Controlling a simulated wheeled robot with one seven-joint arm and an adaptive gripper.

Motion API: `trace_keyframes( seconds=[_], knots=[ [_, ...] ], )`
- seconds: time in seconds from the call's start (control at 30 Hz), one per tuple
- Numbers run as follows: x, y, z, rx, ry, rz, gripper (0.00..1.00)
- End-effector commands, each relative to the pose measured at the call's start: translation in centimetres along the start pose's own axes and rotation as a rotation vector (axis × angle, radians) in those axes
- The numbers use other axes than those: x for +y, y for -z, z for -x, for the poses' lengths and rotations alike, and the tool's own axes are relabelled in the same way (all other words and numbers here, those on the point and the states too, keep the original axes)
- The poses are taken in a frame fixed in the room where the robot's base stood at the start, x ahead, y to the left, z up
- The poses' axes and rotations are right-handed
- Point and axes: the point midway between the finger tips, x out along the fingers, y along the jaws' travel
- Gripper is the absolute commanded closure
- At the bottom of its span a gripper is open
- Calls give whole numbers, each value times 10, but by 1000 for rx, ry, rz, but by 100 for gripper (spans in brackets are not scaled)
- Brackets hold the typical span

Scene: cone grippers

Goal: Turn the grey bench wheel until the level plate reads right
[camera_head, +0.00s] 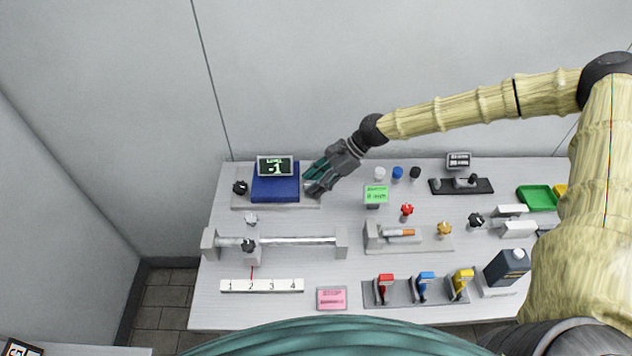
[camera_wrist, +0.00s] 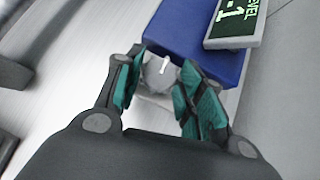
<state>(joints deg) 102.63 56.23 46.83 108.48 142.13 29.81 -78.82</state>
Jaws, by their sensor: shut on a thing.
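The blue level plate (camera_head: 275,190) sits on a grey base at the back left of the bench. Its display (camera_head: 276,167) reads "LEVEL -1" in the head view; the "-1" also shows in the wrist view (camera_wrist: 235,22). My gripper (camera_head: 313,184) is at the right side of the plate. In the wrist view its teal fingers (camera_wrist: 158,92) stand on both sides of the round grey wheel (camera_wrist: 160,72), which has a white pointer mark on top, and are shut on it. In the head view the fingers mostly hide this wheel. A black knob (camera_head: 240,187) stands left of the plate.
A rail with a slider (camera_head: 290,240) and a numbered scale (camera_head: 262,286) lie in front. A wall rises behind the bench.

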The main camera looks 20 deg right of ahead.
Motion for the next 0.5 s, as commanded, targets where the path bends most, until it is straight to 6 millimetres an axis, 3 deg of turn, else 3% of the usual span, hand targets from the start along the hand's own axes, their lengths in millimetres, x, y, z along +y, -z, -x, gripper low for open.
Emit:
trace_keyframes(
  seconds=[0.5],
  knots=[
    [2, -2, 2, -1, 166, -162, 86]
  ],
)
